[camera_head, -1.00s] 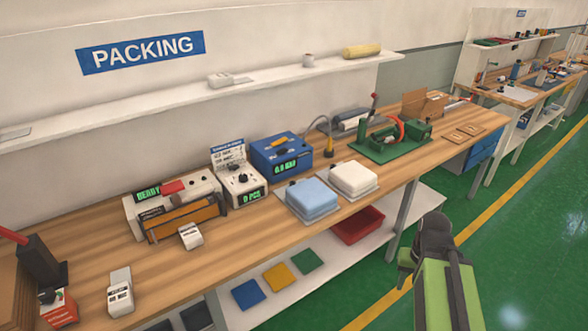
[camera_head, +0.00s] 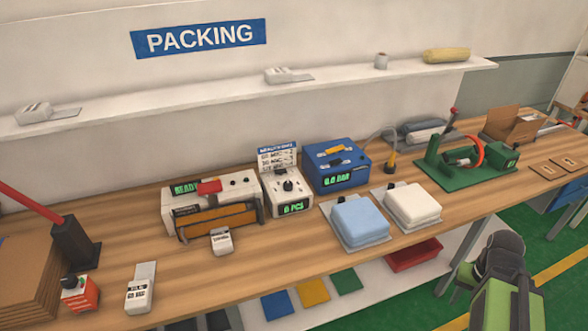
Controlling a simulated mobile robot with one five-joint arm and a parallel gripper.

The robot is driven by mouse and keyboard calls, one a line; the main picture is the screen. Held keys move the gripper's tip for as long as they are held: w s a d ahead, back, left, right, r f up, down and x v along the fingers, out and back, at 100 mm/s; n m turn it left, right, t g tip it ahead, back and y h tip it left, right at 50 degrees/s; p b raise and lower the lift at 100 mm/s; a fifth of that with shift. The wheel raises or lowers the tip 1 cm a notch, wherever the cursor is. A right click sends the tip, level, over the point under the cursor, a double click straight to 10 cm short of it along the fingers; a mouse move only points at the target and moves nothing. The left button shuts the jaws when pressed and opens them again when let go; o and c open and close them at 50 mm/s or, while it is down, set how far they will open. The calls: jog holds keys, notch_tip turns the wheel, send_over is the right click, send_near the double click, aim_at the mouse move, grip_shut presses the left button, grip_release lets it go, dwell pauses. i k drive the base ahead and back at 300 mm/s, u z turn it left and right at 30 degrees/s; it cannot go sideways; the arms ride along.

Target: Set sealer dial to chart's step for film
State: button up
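The sealer (camera_head: 240,188) is a white box with a green READY display, a red part on top and an orange-brown bar along its front. It stands on the packing table. A white unit with a dial (camera_head: 288,184) and a green "0 PCS" display stands to its right. A chart (camera_head: 277,158) with a blue header stands above that unit; its rows are too small to read. A small labelled white item (camera_head: 222,241) lies in front of the sealer, and another (camera_head: 140,293) lies nearer. My green and black arm shows at the lower right; its fingertips cannot be made out.
A blue unit (camera_head: 336,165) reading "0.0 BAR" stands right of the chart. Light blue (camera_head: 361,218) and white (camera_head: 412,203) folded pads lie on trays at the table's front. A green fixture (camera_head: 466,165) is further right. Cardboard (camera_head: 22,280) is at far left. Bare wood (camera_head: 185,262) shows in front.

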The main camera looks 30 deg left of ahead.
aim_at(288, 186)
jog(key=u, duration=0.05)
jog(key=i, duration=0.5)
jog(key=u, duration=5.65)
jog(key=i, duration=0.1)
jog(key=z, duration=2.85)
jog(key=i, duration=0.95)
jog(key=u, duration=0.15)
jog(key=k, duration=0.65)
jog(key=z, duration=0.3)
jog(key=i, duration=0.7)
jog(key=u, duration=0.2)
